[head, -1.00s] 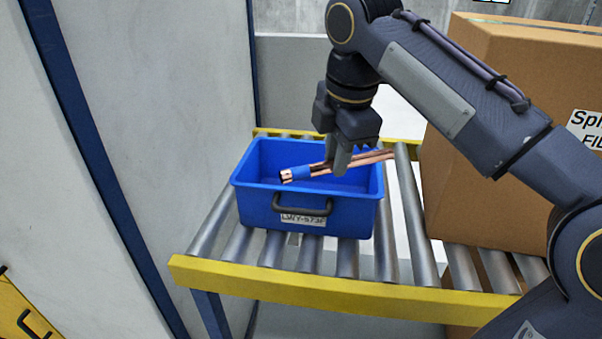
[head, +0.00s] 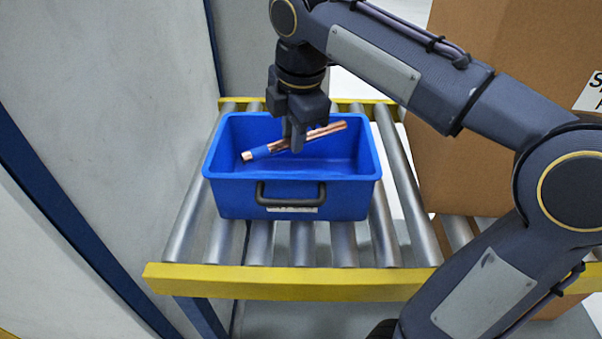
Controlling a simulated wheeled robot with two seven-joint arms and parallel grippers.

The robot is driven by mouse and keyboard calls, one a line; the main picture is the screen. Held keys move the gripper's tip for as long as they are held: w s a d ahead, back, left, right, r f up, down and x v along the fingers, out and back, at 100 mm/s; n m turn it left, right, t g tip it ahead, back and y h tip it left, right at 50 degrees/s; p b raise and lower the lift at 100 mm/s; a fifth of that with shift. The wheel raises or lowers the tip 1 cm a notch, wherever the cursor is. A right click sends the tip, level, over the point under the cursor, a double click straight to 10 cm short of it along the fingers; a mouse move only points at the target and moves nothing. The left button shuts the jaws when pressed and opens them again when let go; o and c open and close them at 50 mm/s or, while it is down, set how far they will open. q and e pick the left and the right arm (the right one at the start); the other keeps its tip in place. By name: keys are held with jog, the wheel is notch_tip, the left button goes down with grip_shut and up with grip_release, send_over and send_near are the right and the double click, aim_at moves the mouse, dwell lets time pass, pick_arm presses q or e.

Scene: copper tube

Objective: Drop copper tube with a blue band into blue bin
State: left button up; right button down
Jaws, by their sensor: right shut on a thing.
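The copper tube (head: 325,131) has a blue band near its left end. My right gripper (head: 295,143) is shut on the tube near its middle and holds it tilted, right end higher. In the head view the tube and fingertips lie over the opening of the blue bin (head: 292,193); I cannot tell exactly how deep they are. The bin's visible floor is bare. The bin has a dark front handle and a white label. My left gripper is not in view.
The bin stands on a roller conveyor (head: 300,245) with a yellow front rail (head: 290,281). A large cardboard box (head: 500,50) stands to the right. A pale wall panel (head: 110,110) with dark blue edges is close on the left.

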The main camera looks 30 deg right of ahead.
jog(key=shift+f, duration=0.15)
jog(key=c, duration=1.2)
grip_release()
jog(key=shift+c, duration=0.2)
notch_tip(320, 180, up, 8)
jog(key=s, duration=0.1)
jog(key=shift+s+f, duration=0.2)
jog(key=shift+s, duration=0.05)
